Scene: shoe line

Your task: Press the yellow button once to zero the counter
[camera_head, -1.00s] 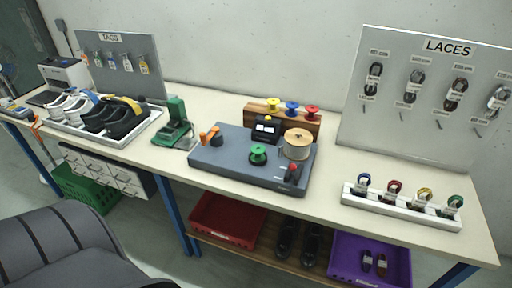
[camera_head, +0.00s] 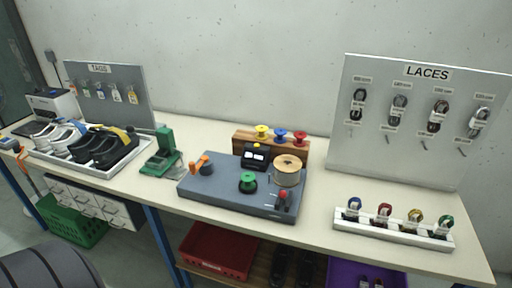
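The counter (camera_head: 255,159) is a small black box with a lit display, at the back middle of the dark grey base plate (camera_head: 217,195) on the bench. A small yellow spot on its top edge looks like the yellow button (camera_head: 257,145); it is too small to tell its shape. Its display digits cannot be read. Neither of my grippers is in view, and nothing touches the counter.
On the plate stand an orange-handled part (camera_head: 202,165), a green spool (camera_head: 248,182), a cord reel (camera_head: 287,171) and a red-knobbed lever (camera_head: 282,198). Behind is a wooden rack (camera_head: 243,138) with yellow, blue and red spools. A white lace holder (camera_head: 383,233) stands right.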

